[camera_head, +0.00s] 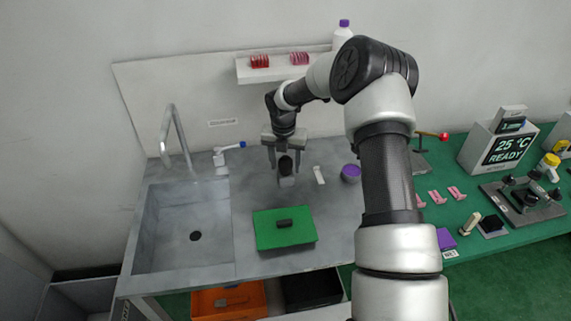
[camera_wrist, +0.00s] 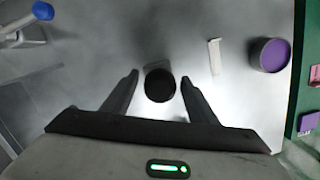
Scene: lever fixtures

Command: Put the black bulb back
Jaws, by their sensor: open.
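A round black bulb (camera_head: 285,166) is on the grey counter side, under my gripper in the head view. In the wrist view the black bulb (camera_wrist: 159,86) appears as a dark disc between the two fingers, with a gap on each side. My gripper (camera_head: 284,156) points down over the counter, and its fingers (camera_wrist: 158,76) are spread and hold nothing. A small light grey part (camera_head: 286,182) shows just below the bulb; whether it is a stand cannot be told. The bulb's height against the fingertips is unclear.
A green tray (camera_head: 262,240) with a dark block (camera_head: 284,223) lies in front. The sink (camera_head: 180,250) is at left, with a blue-ended tap lever (camera_head: 232,147). A purple-topped jar (camera_head: 351,173) and white strip (camera_head: 319,175) stand to the right. A shelf (camera_head: 285,71) hangs behind.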

